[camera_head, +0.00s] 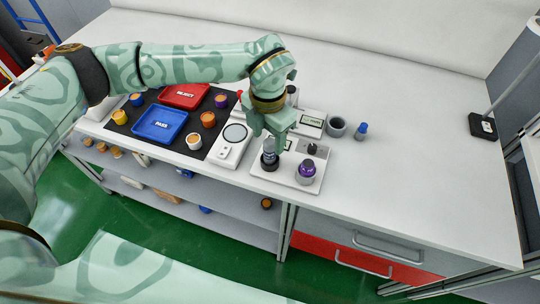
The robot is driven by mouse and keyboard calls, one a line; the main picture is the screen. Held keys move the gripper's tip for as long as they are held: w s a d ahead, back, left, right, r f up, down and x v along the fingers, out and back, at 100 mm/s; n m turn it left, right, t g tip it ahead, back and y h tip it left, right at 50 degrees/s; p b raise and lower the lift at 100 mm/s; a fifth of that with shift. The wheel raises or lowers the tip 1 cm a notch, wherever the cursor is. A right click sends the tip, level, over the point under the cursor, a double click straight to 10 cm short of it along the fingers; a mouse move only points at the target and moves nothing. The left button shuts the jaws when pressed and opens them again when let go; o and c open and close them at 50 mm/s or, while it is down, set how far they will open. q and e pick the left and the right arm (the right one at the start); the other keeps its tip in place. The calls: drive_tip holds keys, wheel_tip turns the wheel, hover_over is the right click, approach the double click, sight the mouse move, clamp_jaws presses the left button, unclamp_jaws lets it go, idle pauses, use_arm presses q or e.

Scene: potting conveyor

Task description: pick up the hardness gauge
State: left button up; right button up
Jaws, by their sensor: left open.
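What looks like the hardness gauge, a grey cylinder with a dark base (269,160), stands upright on a white tray (285,176) near the front of the bench. My left gripper (273,136) comes down from above over this grey cylinder, with its jaws open and the fingertips at about its top. The fingers partly hide the top, and I cannot tell whether they touch it. A purple-topped round piece (306,168) and a small black-knobbed piece (312,149) share the tray. My right gripper is not in view.
A white scale with a round plate (235,133) stands left of the tray. A blue PASS tray (160,125), a red REJECT tray (184,96) and several small pots lie further left. The bench's right side is mostly clear.

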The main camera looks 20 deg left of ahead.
sight(270, 141)
use_arm(q)
drive_tip(key=f, duration=0.3)
drive_tip(key=f+b, duration=0.1)
drive_tip(key=f, duration=0.1)
drive_tip(key=shift+w+d+f, duration=0.1)
drive_tip(key=shift+w, duration=0.2)
clamp_jaws()
drive_tip(key=shift+r, duration=0.2)
